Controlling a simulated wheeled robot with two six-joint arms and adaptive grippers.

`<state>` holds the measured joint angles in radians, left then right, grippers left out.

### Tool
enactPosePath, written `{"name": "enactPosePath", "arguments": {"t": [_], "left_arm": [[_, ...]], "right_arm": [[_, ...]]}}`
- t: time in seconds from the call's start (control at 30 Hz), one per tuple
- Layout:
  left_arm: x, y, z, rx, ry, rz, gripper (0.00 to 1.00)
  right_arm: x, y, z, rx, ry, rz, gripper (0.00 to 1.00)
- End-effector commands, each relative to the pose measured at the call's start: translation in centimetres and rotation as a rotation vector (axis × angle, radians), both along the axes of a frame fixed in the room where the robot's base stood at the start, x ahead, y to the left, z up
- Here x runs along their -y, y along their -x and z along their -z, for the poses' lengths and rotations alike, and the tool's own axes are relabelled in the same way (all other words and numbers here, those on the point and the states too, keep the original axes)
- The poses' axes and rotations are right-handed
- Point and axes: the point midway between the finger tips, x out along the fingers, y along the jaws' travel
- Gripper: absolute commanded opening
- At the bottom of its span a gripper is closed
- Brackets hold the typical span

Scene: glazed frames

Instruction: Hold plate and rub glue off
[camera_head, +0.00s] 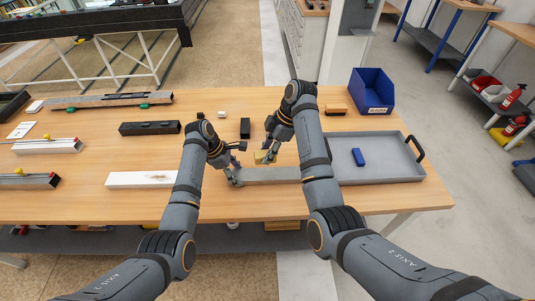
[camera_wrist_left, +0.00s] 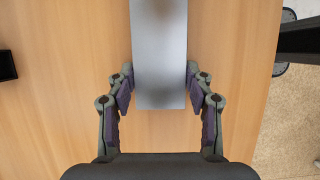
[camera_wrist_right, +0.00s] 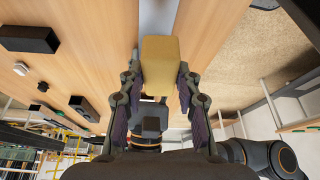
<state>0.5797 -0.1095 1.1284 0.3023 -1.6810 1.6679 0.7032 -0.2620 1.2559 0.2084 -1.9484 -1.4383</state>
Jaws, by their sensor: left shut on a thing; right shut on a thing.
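A grey metal plate (camera_head: 272,174) lies along the front half of the table. My left gripper (camera_head: 234,178) is shut on its left end; in the left wrist view the plate (camera_wrist_left: 160,45) sits between the two fingers (camera_wrist_left: 160,92). My right gripper (camera_head: 266,151) is shut on a yellow block (camera_head: 260,157) close above or at the plate's far edge. In the right wrist view the block (camera_wrist_right: 160,62) fills the space between the fingers (camera_wrist_right: 158,85) and hides part of the plate. Contact between block and plate cannot be told. I cannot make out glue on the plate.
A grey tray (camera_head: 400,178) with a blue block (camera_head: 358,157) stands at the right, partly behind my right arm. A blue bin (camera_head: 371,92) and a tan block (camera_head: 336,109) are behind it.

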Motion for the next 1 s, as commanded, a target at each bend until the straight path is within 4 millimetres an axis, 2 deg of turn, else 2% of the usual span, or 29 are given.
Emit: {"name": "enactPosePath", "arguments": {"t": [0.33,0.37,0.53,0.87,1.0], "left_arm": [[0.0,0.0,0.1,-0.002,-0.001,0.001,0.22],[0.0,0.0,0.1,-0.002,-0.001,0.000,0.55],[0.0,0.0,0.1,-0.001,-0.001,0.000,0.78],[-0.1,0.0,-0.1,0.000,-0.001,0.000,0.79],[-0.8,-0.1,-1.7,0.003,-0.002,-0.001,0.79]], "right_arm": [[0.0,0.0,0.0,0.001,0.000,0.000,0.01],[0.0,0.0,0.0,0.001,0.000,0.000,0.01],[0.0,0.0,0.0,0.001,0.000,0.000,0.01],[0.0,0.0,0.0,0.001,0.000,0.000,0.01],[0.0,0.0,0.0,0.001,0.000,0.000,0.01]]}}
